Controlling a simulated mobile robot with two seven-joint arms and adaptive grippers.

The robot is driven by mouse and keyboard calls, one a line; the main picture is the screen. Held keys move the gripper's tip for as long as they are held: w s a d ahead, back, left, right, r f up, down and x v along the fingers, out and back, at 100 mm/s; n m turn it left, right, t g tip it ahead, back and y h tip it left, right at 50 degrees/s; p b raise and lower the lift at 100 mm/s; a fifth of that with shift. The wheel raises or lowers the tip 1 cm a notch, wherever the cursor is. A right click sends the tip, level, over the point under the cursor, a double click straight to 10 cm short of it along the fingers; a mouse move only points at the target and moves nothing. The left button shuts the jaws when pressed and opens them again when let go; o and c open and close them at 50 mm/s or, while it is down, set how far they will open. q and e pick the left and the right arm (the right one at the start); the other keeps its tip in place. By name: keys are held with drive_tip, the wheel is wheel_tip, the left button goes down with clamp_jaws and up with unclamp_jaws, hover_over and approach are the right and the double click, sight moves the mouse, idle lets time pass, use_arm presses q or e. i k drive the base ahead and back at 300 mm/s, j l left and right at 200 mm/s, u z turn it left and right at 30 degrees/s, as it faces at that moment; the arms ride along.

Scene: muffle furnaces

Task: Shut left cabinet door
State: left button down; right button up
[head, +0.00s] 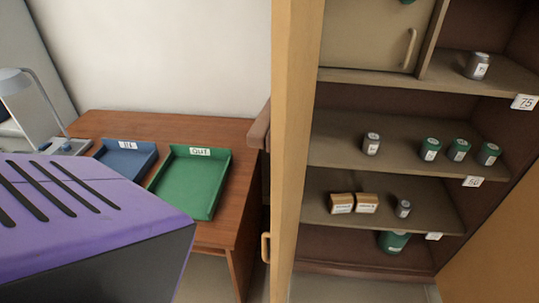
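The left cabinet door (291,150) is a light wooden panel that stands open. I see it almost edge-on, as a tall strip left of the shelves. Its handle (265,247) sticks out on its left side, low in the head view. The cabinet (330,150) is open, and its shelves show to the right of the door. Neither of my grippers is in view.
Cans and small boxes (367,203) stand on the cabinet shelves. A light wooden panel (500,255) is at lower right. A desk (228,245) with a blue tray (125,173) and green tray (152,184) stands left. A slotted purple box (110,222) fills the lower left.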

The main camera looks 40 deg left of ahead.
sight(296, 25)
drive_tip(key=k+j, duration=0.1)
drive_tip(key=j, duration=0.3)
drive_tip(key=k+j, duration=0.1)
drive_tip(key=j, duration=0.7)
drive_tip(key=k+j, duration=0.15)
drive_tip(key=j, duration=0.25)
